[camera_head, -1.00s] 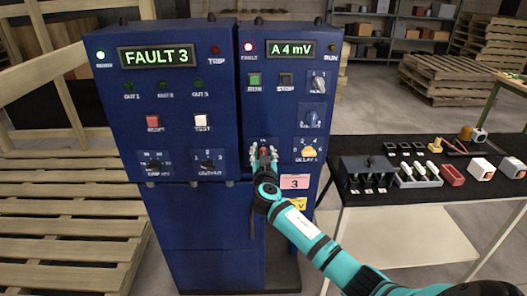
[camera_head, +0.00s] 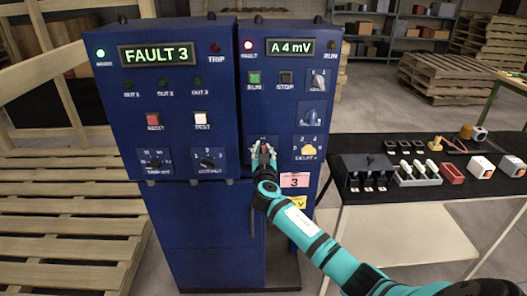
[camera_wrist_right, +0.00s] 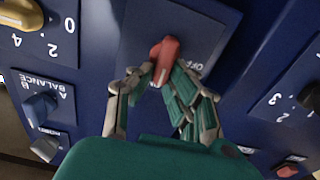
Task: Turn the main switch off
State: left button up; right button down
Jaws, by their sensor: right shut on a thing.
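The main switch is a red handle (camera_wrist_right: 165,58) on a dark square plate (camera_wrist_right: 195,30) at the lower part of the right-hand blue cabinet. An OFF label shows beside the handle in the right wrist view. My right gripper (camera_head: 263,149) is in front of this plate, its fingers closed around the red handle. In the right wrist view the fingertips (camera_wrist_right: 155,82) press on both sides of the handle's lower end. The head view mostly hides the handle behind the fingers. My left gripper is not in view.
The right cabinet's display (camera_head: 279,48) reads A 4 mV, with a red FAULT lamp (camera_head: 248,45) lit. A yellow knob (camera_head: 309,150) sits right of the gripper. The left cabinet (camera_head: 125,100) reads FAULT 3. A black-topped table (camera_head: 400,200) holding small parts stands at right.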

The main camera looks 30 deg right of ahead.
jog(key=shift+w+a+f+n+b, duration=0.1)
jog(key=shift+w+a+f+n, duration=0.1)
jog(key=shift+n, duration=2.7)
jog(key=shift+w+a+f+n+b, duration=0.15)
jog(key=shift+a+n, duration=0.1)
jog(key=shift+n, duration=2.65)
jog(key=shift+w+a+f+n+b, duration=0.1)
jog(key=shift+w+a+f+n, duration=0.1)
jog(key=shift+n, duration=2.7)
jog(key=c, duration=1.4)
grip_release()
jog(key=shift+o, duration=0.6)
jog(key=shift+f, duration=0.3)
